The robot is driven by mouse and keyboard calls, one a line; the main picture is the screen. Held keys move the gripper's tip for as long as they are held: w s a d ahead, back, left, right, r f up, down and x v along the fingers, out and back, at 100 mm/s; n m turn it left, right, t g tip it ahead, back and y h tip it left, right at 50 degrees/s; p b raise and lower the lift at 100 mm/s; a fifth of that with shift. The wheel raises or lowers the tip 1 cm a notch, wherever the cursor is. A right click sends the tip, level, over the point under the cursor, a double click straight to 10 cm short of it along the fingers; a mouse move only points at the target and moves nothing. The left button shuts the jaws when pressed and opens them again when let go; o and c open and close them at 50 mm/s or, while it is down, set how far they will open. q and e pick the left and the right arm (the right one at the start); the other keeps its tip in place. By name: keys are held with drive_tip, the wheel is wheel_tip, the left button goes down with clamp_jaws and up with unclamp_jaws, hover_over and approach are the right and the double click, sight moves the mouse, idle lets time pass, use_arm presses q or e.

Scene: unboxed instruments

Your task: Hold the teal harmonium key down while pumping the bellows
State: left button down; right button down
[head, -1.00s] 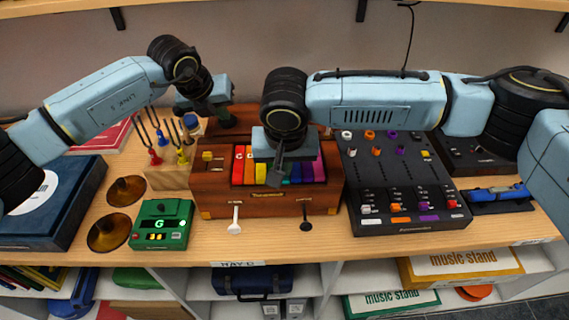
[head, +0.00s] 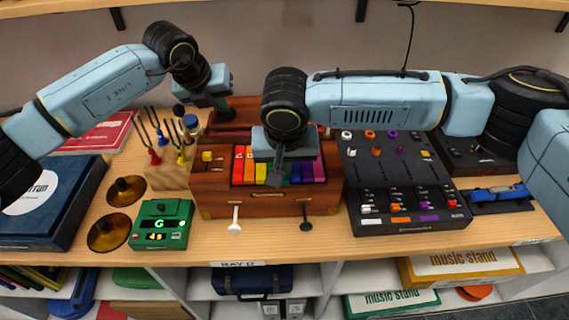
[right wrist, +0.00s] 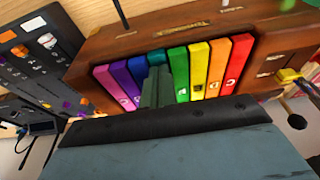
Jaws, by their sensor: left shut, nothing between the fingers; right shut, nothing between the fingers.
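The brown wooden harmonium (head: 215,203) stands mid-table, with a row of rainbow keys. My right gripper (head: 275,180) is shut, its fingertips down over the keys between green and blue. In the right wrist view, the shut fingers (right wrist: 157,88) lie over the teal key (right wrist: 157,57), hiding most of it; how far it is pressed is unclear. My left gripper (head: 224,112) is shut at the reddish-brown bellows board (head: 243,115) behind the keys. Its fingertips are small and partly obscured, so contact is unclear.
A green tuner (head: 162,224) showing G stands front left, beside brass cymbals (head: 108,232). Tuning forks in a wooden block (head: 168,178) stand left of the harmonium. A black mixer (head: 395,185) stands close on its right. Two knobs project from the harmonium's front.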

sight(222, 115)
use_arm(q)
drive_tip(key=shift+f, duration=1.45)
use_arm(e)
drive_tip(key=shift+w+v, duration=0.2)
drive_tip(key=shift+v, duration=0.6)
drive_tip(key=shift+w+v, duration=0.2)
drive_tip(key=shift+v, duration=0.6)
drive_tip(key=shift+w+v, duration=0.2)
drive_tip(key=shift+v, duration=0.65)
drive_tip(key=shift+r, duration=0.1)
